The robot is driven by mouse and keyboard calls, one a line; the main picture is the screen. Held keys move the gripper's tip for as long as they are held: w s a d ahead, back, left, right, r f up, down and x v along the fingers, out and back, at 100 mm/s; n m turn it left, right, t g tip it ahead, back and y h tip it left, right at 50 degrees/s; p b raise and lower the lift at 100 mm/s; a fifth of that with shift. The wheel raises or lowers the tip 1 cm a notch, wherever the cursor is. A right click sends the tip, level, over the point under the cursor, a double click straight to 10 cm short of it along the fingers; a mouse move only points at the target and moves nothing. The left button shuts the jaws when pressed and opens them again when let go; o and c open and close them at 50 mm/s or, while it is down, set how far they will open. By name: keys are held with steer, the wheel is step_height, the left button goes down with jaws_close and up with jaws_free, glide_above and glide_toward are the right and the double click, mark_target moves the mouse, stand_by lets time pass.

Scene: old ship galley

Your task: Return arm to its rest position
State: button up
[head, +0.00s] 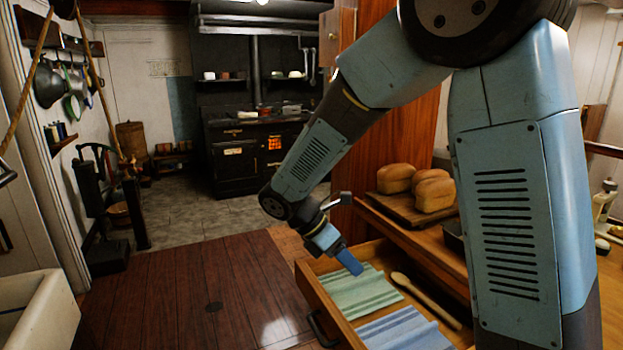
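My arm reaches from the upper right down toward the middle of the head view. My gripper (352,266) is at its end, pointing down and right over an open wooden drawer (314,290). Its tip shows in front of the far left corner of a folded green striped cloth (360,293) in the drawer. I cannot tell whether it touches the cloth or hangs above it. The fingers are small and seen from the side, so their opening is unclear. No held object can be made out.
A blue striped cloth (404,331) and a wooden spoon (425,300) also lie in the drawer. Bread loaves (434,193) sit on a board on the counter at right. A black stove (240,160) stands at the back. A white sink (38,318) is at lower left. The plank floor (190,290) is clear.

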steer(key=s+d+r+m+t+y, duration=0.6)
steer(key=s+d+r+m, duration=0.9)
steer(key=m, duration=0.7)
steer(key=shift+s+d+y, duration=0.3)
steer(key=shift+s+y, duration=0.05)
steer(key=shift+y, duration=0.75)
